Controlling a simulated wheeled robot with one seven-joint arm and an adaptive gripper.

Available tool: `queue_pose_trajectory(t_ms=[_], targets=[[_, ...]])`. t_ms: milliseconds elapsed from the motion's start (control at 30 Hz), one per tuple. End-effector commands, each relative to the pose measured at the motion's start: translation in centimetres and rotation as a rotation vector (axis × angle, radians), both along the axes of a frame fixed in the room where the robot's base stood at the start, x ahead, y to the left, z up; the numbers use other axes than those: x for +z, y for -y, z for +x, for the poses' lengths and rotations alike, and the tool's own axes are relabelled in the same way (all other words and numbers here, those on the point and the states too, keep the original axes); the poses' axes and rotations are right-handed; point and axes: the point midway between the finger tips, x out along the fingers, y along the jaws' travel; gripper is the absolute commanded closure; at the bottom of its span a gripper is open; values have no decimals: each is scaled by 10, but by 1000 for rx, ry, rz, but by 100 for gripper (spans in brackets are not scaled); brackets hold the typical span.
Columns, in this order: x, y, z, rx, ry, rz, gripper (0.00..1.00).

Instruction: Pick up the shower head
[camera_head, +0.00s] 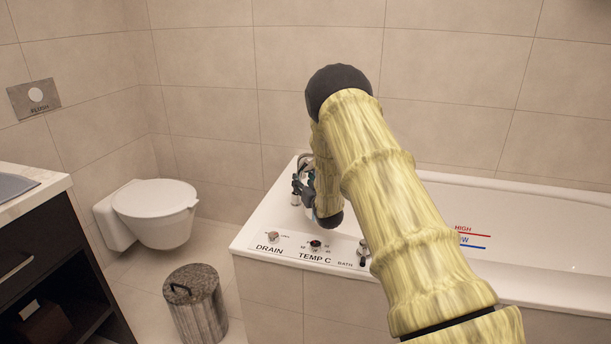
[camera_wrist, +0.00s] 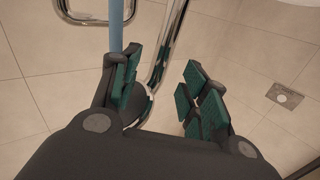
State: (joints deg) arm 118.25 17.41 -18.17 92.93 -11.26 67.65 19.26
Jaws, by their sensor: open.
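My gripper (camera_head: 303,190) is open over the left end of the bathtub, partly hidden behind my arm in the head view. In the wrist view, the two green-padded fingers of my gripper (camera_wrist: 163,78) stand apart. A curved chrome tube (camera_wrist: 172,42) runs between them, nearer the left finger. A rounded dark piece with a shiny rim (camera_wrist: 138,108) shows low between the fingers; it may be the shower head, but I cannot tell. A chrome hose (camera_head: 304,160) loops behind my gripper in the head view. I cannot make out the shower head clearly there.
The bathtub rim (camera_head: 262,258) carries a drain knob (camera_head: 273,236), a temperature knob (camera_head: 316,245) and a chrome bath tap (camera_head: 363,250). A toilet (camera_head: 157,210), a lidded bin (camera_head: 196,305) and a dark cabinet (camera_head: 60,270) stand left. A blue rod (camera_wrist: 117,25) shows beside the left finger.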

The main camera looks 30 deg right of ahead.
Motion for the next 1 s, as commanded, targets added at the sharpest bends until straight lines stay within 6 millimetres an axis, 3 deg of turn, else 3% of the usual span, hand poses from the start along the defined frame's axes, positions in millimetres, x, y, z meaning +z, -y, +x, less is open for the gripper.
queue_pose_trajectory(t_ms=[333,667,933,1000], targets=[[-4,10,41,1,2,-1,55],[-3,11,46,0,1,0,55],[-4,11,46,0,0,0,100],[-4,11,46,0,1,0,100]])
